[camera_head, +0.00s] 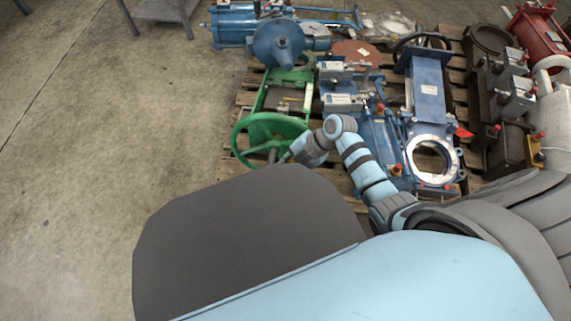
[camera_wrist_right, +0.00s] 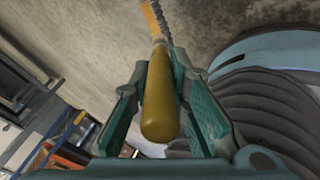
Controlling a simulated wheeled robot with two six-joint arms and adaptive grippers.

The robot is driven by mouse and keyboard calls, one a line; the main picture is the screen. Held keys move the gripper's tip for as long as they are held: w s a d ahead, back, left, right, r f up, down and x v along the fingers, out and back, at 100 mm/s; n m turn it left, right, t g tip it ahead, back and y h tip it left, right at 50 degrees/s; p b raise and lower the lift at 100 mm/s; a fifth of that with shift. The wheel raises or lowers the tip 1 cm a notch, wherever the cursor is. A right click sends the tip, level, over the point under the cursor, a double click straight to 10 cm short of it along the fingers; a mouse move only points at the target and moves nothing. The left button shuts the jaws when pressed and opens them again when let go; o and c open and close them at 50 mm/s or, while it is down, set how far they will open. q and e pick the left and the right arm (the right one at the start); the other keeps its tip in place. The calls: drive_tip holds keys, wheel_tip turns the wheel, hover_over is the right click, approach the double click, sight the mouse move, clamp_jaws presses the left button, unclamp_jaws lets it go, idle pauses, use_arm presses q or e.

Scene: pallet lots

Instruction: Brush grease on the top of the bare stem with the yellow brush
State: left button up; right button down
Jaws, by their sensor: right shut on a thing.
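The yellow brush (camera_wrist_right: 158,102) lies lengthwise between the two teal fingers of my right gripper (camera_wrist_right: 160,97) in the right wrist view. The fingers are shut on its smooth handle. A grey ribbed part and a yellow-orange end (camera_wrist_right: 150,14) reach away toward the top of that view. In the head view, a light-blue arm of mine reaches up to near the green handwheel (camera_head: 265,137); I cannot make out any gripper fingers or the brush there. I cannot pick out the bare stem with certainty among the valves. My left gripper is not seen.
A wooden pallet (camera_head: 243,99) carries a green valve, blue valves (camera_head: 429,88) and a blue actuator (camera_head: 278,42) close together. Red and grey equipment (camera_head: 539,32) stands at the right. Bare concrete floor (camera_head: 120,150) is free at left. My body hides the lower part.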

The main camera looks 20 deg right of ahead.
drive_tip(key=shift+w+f+b, duration=0.15)
drive_tip(key=shift+b, duration=0.4)
drive_tip(key=shift+s+a+r+p, duration=0.35)
drive_tip(key=shift+s+r+p, duration=0.25)
drive_tip(key=shift+p, duration=0.45)
drive_tip(key=shift+s+a+p, duration=0.2)
drive_tip(key=shift+s+p, duration=0.1)
drive_tip(key=shift+s+f, duration=0.1)
